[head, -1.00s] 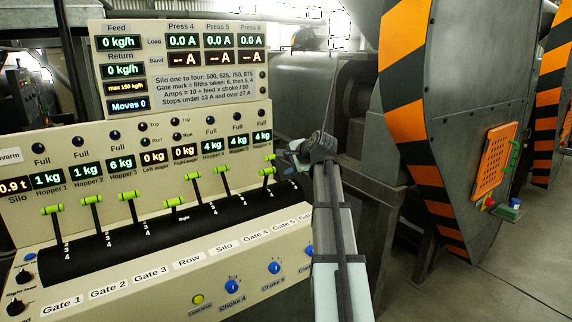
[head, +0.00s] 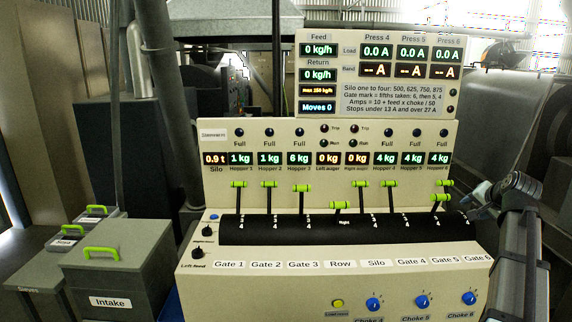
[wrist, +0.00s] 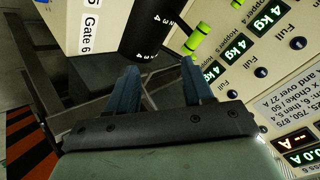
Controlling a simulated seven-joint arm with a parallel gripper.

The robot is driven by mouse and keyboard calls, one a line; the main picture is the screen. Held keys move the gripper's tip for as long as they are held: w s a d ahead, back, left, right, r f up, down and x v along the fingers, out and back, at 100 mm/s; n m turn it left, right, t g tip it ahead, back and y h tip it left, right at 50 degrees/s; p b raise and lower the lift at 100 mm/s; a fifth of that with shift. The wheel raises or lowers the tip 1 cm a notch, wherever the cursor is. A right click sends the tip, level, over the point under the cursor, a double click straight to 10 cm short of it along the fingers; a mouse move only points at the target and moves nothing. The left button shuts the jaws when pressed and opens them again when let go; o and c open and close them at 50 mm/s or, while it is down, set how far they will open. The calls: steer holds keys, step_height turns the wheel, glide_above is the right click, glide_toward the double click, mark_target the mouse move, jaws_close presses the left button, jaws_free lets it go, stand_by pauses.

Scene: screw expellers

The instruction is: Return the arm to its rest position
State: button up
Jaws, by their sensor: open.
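My gripper (head: 468,214) is at the right end of the control console in the head view, by the end of the black curved lever cover (head: 330,230). My arm reaches up to it from the lower right. In the wrist view the two blue fingers of my gripper (wrist: 163,82) stand apart with nothing between them. Beyond them are the end of the black cover (wrist: 150,35) and a green-handled lever (wrist: 195,40). In the head view the rightmost green lever handles (head: 440,198) are just left of my gripper; I see no clear contact.
The cream console (head: 330,285) carries several levers, displays and blue choke knobs (head: 421,300). A grey Intake bin (head: 115,265) with a green handle stands at the left. Dark framework (wrist: 85,90) and an orange-striped surface (wrist: 20,145) lie beyond the console end in the wrist view.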

steer(key=s+a+f+n+g, duration=0.25)
steer(key=s+a+f, duration=0.25)
steer(key=f, duration=1)
steer(key=s+a+f+n+g+y, duration=0.1)
steer(key=s+a+f+g, duration=0.3)
steer(key=f, duration=1)
steer(key=s+a+f+n+g, duration=0.2)
steer(key=s+a+f, duration=0.35)
steer(key=f, duration=0.95)
steer(key=s+a+f+n+g, duration=0.1)
steer(key=s+a+f+g, duration=0.1)
steer(key=s+a+f, duration=0.6)
steer(key=s+a+f+n+g, duration=0.2)
steer(key=s+a+f, duration=0.5)
steer(key=s, duration=0.7)
steer(key=s+a+f+n+g, duration=0.2)
steer(key=s+a+f+g, duration=0.2)
steer(key=s+a+f, duration=0.4)
steer(key=x, duration=0.4)
steer(key=shift+s+a, duration=0.35)
steer(key=shift+o, duration=0.3)
steer(key=shift+r, duration=0.2)
